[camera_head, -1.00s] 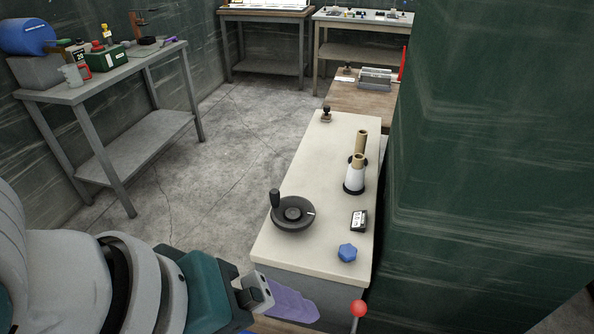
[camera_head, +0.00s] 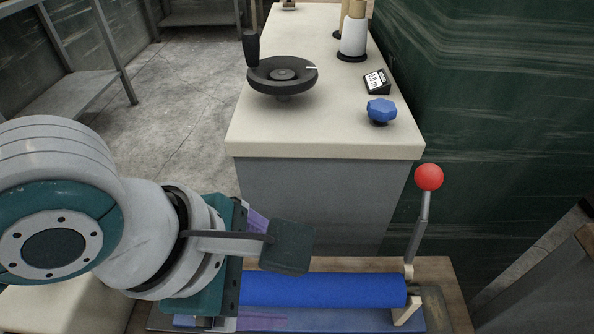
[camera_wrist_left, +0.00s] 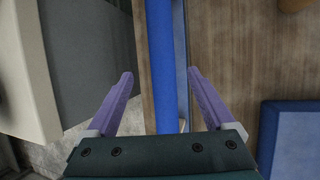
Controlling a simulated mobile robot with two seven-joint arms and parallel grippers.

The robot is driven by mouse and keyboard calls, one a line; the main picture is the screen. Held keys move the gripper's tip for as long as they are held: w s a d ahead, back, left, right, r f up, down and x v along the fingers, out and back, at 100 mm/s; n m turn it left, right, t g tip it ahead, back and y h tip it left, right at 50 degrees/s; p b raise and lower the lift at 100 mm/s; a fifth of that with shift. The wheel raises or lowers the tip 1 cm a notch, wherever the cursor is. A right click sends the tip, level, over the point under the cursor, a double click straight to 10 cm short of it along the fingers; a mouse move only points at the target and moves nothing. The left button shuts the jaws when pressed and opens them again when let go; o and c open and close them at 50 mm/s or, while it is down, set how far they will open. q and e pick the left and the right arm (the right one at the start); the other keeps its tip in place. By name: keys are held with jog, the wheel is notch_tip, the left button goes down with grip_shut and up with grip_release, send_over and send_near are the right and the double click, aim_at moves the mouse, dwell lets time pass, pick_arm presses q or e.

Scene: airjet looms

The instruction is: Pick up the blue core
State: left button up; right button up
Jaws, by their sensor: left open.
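The blue core (camera_head: 335,289) is a long blue cylinder lying level across the bottom of the head view. Its left part is hidden behind my left gripper, and a pale wooden support stands at its right end. My left gripper (camera_head: 272,238) is in front of the core's left part. In the left wrist view, the core (camera_wrist_left: 162,65) runs up the picture between the two spread purple fingers of my left gripper (camera_wrist_left: 161,76). The jaws are open, and no contact with the core shows. My right gripper is not in view.
A lever with a red ball (camera_head: 429,177) rises at the core's right end. Behind stands a cream-topped cabinet (camera_head: 320,130) with a black handwheel (camera_head: 282,75), a blue knob (camera_head: 381,110), a small display (camera_head: 376,81) and cones. A green wall (camera_head: 490,100) is at right.

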aim_at(294, 287)
pick_arm(q)
jog(key=shift+b+x, duration=0.3)
jog(key=shift+x, duration=0.75)
jog(key=b+x, duration=0.2)
jog(key=x, duration=0.3)
jog(key=shift+s+a+f+b, duration=0.1)
jog(key=shift+s+a+b, duration=0.1)
jog(key=shift+b, duration=0.2)
jog(key=shift+c, duration=0.3)
jog(key=shift+c, duration=0.7)
grip_shut()
